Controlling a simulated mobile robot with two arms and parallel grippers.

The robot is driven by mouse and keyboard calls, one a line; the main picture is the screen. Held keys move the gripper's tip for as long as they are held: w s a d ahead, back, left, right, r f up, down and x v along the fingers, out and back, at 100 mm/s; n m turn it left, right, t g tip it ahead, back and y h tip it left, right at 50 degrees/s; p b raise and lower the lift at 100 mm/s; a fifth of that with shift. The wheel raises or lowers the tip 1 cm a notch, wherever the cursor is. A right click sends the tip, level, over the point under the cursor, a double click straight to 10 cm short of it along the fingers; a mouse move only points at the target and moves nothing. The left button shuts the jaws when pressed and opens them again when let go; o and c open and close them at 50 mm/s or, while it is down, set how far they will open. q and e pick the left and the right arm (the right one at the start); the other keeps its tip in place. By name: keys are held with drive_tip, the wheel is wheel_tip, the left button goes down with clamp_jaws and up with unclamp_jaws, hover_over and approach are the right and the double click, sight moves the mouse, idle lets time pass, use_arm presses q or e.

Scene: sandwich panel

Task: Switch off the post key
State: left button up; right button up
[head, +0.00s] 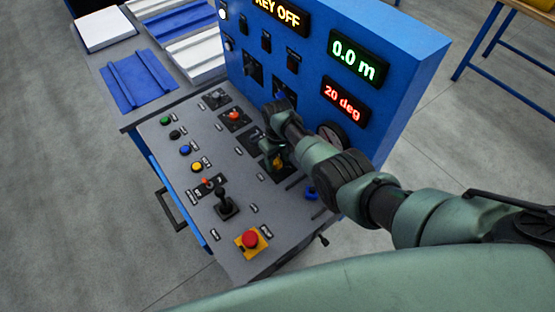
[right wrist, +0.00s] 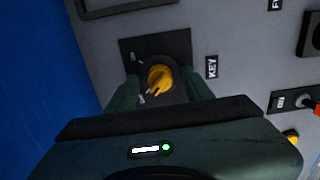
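The post key is a yellow knob on a black plate, seen between my fingers in the right wrist view (right wrist: 160,77). A "KEY" label is beside it. Its dark slot points toward the lower left, near a small label too blurred to read. In the head view the yellow knob (head: 279,164) is partly hidden by my right gripper. My right gripper (right wrist: 161,90) is open, one finger on each side of the knob, with gaps visible. The display (head: 277,13) at the top of the panel reads "KEY OFF". My left gripper is not in view.
The grey console (head: 190,130) holds several coloured buttons, a black joystick (head: 226,206) and a red emergency button (head: 250,239) at its front. The blue upright panel (head: 400,35) stands behind with "0.0 m" and "20 deg" displays. Blue and white panels lie at the left.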

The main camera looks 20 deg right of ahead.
sight(278, 160)
wheel_tip(278, 160, up, 6)
drive_tip(key=shift+r+p, duration=0.25)
drive_tip(key=shift+p, duration=0.45)
drive_tip(key=shift+r, duration=0.65)
drive_tip(key=shift+s+f, duration=0.1)
